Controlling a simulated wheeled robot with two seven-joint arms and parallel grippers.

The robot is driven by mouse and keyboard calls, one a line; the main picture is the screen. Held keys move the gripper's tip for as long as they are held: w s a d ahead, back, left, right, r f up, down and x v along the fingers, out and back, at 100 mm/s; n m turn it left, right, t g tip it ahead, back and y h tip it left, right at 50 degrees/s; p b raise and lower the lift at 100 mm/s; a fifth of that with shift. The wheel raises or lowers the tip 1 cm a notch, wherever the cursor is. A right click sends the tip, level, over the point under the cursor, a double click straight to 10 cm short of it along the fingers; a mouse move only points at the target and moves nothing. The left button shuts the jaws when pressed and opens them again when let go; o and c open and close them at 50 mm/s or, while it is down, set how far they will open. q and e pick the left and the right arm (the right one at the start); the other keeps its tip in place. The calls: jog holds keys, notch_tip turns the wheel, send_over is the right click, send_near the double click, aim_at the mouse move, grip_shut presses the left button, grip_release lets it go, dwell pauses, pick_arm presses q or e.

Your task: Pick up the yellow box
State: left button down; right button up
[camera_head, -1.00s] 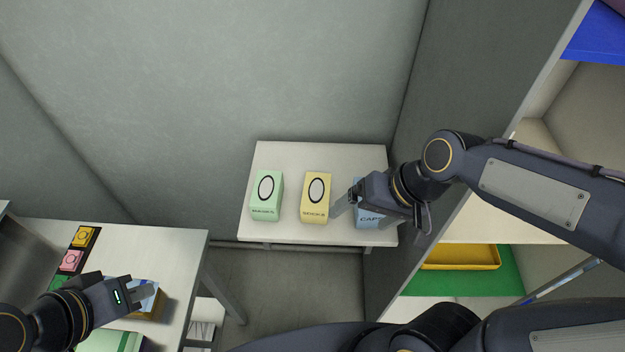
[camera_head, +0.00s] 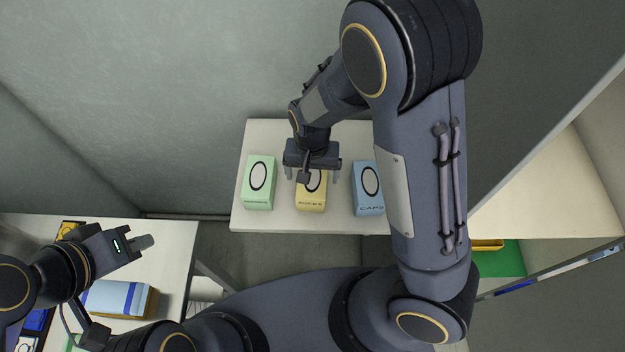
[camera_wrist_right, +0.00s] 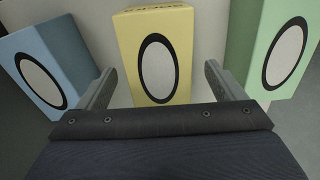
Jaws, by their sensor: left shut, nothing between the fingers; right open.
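The yellow box (camera_head: 311,199), with a white oval ringed in black, stands between the green and blue boxes on a small white table (camera_head: 300,226). My right gripper (camera_head: 312,177) is open above the yellow box and hides part of it. In the right wrist view the yellow box (camera_wrist_right: 157,55) lies between the two spread fingers, with a gap on each side; they do not appear to touch it. My left gripper (camera_head: 146,242) is shut and empty over the left table.
The green box (camera_head: 259,183) and blue box (camera_head: 368,188) stand close on either side of the yellow one. A blue-and-white pack (camera_head: 118,298) lies on the left table (camera_head: 170,240). A grey wall rises behind the small table; shelving is at right.

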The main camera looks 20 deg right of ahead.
aim_at(312, 177)
notch_tip(312, 177, down, 4)
jog(key=shift+f, duration=0.15)
jog(key=shift+s, duration=0.1)
jog(key=shift+c, duration=0.4)
jog(key=c, duration=1)
